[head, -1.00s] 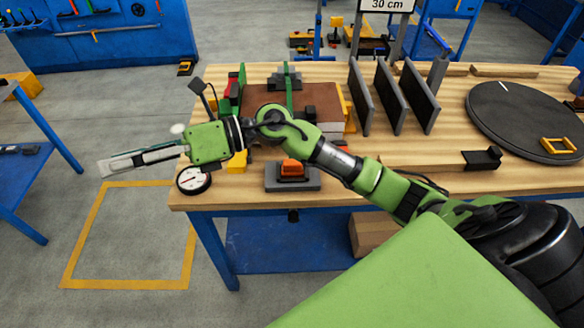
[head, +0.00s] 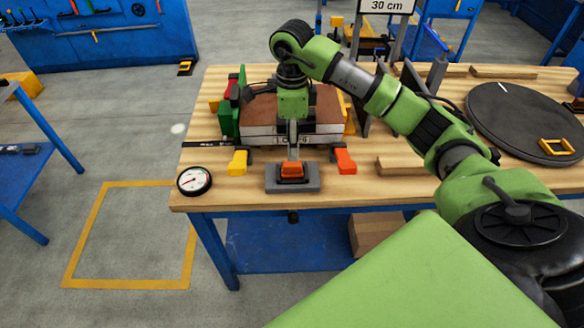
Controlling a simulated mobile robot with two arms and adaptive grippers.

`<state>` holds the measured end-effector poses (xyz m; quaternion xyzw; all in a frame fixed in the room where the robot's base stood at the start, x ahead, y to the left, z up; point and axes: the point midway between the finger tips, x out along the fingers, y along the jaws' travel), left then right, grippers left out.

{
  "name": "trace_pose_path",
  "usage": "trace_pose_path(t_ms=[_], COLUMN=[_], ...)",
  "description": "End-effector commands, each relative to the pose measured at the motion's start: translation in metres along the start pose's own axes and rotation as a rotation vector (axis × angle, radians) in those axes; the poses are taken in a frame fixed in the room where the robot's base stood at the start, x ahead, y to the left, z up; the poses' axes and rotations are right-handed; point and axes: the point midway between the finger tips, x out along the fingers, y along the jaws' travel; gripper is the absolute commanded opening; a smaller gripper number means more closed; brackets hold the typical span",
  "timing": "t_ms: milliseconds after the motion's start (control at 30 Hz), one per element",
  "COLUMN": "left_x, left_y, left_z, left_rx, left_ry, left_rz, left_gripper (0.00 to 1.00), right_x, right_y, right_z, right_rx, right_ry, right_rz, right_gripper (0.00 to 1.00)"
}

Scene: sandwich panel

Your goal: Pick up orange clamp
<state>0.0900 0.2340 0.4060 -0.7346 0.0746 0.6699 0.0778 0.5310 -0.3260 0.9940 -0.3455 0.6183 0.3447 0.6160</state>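An orange piece (head: 291,170) sits on a grey block (head: 308,186) near the front edge of the wooden table. A second orange piece (head: 345,161), shaped like a small clamp end, lies to its right at the front of the layered panel. I cannot tell for certain which is the orange clamp. My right gripper (head: 292,157) points down just above or behind the orange piece on the grey block, its fingers seen nearly edge-on. Contact and finger opening cannot be made out. My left gripper is not in view.
The layered panel (head: 325,107) lies behind the gripper, with a yellow clamp end (head: 237,162) at its front left. A round gauge (head: 194,180) stands at the table's left corner. Dark upright plates and a dark turntable (head: 520,118) are on the right.

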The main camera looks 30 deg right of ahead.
Motion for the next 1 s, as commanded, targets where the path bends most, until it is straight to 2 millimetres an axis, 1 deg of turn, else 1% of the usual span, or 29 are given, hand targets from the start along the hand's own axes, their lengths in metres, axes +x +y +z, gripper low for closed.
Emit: trace_pose_path(t_ms=[33,100,200,367,533,600,700,800,967,1000], left_x=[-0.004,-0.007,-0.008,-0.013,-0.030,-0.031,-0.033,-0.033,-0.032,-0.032], left_y=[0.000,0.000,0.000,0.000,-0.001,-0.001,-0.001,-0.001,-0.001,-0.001], left_z=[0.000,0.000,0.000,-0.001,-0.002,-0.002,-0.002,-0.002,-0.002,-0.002], left_rx=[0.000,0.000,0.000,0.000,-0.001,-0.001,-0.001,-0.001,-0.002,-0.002], left_ry=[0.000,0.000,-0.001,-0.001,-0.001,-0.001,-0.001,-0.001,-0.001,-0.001], left_rz=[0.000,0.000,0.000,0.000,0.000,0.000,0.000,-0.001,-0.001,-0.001], left_gripper=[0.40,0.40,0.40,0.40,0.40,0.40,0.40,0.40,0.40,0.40], right_x=[0.009,0.020,0.031,0.040,0.063,0.075,0.085,0.088,0.088,0.088], right_y=[0.001,0.001,0.001,0.001,0.004,0.004,0.003,0.002,0.002,0.002], right_z=[-0.001,0.000,0.000,0.001,0.001,0.001,0.001,0.001,0.001,0.001], right_rx=[0.000,0.000,-0.001,-0.001,-0.001,0.000,-0.001,-0.001,-0.001,-0.001], right_ry=[0.003,0.001,-0.001,-0.002,-0.001,-0.002,-0.002,-0.003,-0.003,-0.003], right_rz=[0.004,0.004,0.001,0.002,0.006,0.004,0.001,-0.001,-0.001,-0.001], right_gripper=[0.44,0.44,0.44,0.44,0.44,0.44,0.44,0.44,0.44,0.37])
